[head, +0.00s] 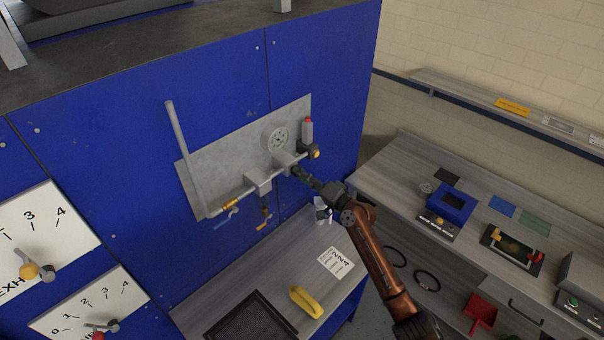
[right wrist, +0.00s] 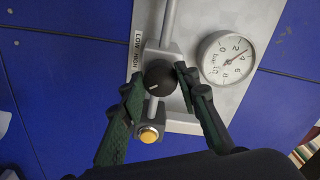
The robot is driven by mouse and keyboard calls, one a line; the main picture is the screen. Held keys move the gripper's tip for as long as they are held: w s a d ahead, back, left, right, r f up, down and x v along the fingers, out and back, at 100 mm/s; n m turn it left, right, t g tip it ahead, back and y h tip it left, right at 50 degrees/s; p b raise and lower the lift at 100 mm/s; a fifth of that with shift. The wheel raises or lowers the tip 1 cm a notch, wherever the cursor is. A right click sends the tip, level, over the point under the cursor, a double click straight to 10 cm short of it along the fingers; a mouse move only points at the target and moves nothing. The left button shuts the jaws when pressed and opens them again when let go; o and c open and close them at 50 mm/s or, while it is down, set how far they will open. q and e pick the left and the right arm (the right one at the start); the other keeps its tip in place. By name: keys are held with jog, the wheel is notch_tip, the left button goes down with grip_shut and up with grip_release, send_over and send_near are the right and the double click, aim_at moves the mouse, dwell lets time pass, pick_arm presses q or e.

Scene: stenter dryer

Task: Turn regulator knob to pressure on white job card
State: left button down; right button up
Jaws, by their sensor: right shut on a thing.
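My right gripper (head: 304,177) is at the regulator on the grey panel (head: 240,150). In the right wrist view its green fingers (right wrist: 156,88) are shut on the black regulator knob (right wrist: 158,76), one on each side. A white mark shows on the knob's face. The round pressure gauge (right wrist: 228,57) is right of the knob there, its needle pointing up and right, roughly between 2 and 4. The gauge also shows in the head view (head: 275,139). The white job card (head: 336,263) lies on the bench below; its print is too small to read surely. My left gripper is out of view.
A yellow object (head: 306,301) and a dark mesh tray (head: 252,320) lie on the bench (head: 205,297). A red-topped cylinder (head: 307,130) stands by the regulator. A side counter (head: 395,180) holds several devices.

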jog(key=shift+r+m+p, duration=0.1)
jog(key=shift+m+p, duration=0.45)
jog(key=shift+m, duration=0.75)
jog(key=o, duration=1.2)
jog(key=shift+c, duration=0.2)
jog(key=v, duration=1.2)
